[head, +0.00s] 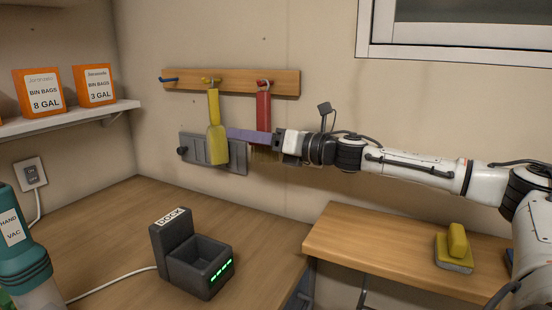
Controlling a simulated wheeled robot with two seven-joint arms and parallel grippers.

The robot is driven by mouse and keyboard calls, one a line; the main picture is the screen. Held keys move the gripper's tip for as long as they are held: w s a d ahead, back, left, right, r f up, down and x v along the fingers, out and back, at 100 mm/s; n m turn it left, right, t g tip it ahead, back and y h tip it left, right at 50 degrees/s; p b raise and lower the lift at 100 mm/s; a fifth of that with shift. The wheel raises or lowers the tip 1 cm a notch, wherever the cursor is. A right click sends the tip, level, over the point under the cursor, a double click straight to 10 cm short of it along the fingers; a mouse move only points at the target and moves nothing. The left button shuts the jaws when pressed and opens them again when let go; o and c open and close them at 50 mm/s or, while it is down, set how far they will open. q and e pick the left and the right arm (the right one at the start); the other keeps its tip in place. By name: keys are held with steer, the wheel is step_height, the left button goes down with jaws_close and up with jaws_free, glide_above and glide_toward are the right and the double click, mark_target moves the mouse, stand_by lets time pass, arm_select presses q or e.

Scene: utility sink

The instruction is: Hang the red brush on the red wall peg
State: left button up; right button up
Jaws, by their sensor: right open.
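The red brush (263,106) hangs upright against the wall at the red peg (263,84), at the right end of a wooden rail (235,76). The top of its handle meets the peg. My right gripper (243,135) is open and reaches in from the right. Its purple fingers cross in front of the brush's lower part, and dark bristles show below them. I cannot tell whether the fingers touch the brush. My left gripper is not in view.
A yellow tool (217,145) hangs from the yellow peg close to my fingertips. A blue peg (168,79) is empty. Below are a dock (190,262), a hand vac (18,240) and a yellow-and-grey sponge (456,248).

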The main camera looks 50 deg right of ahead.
mark_target(259, 146)
steer(key=shift+s+a+f+b, duration=0.25)
steer(key=shift+f+b, duration=0.25)
steer(key=shift+b, duration=0.2)
steer(key=shift+s+r+b, duration=0.15)
steer(key=shift+s+b, duration=0.05)
steer(key=shift+b, duration=0.45)
steer(key=b+v, duration=0.2)
steer(key=b, duration=0.2)
steer(key=v, duration=0.1)
steer(key=b+v, duration=0.2)
steer(key=v, duration=0.1)
steer(key=shift+w+r, duration=0.1)
steer(key=shift+r, duration=0.25)
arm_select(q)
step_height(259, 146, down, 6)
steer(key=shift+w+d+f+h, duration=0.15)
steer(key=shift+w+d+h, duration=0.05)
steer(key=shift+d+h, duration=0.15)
arm_select(e)
steer(key=shift+v, duration=0.75)
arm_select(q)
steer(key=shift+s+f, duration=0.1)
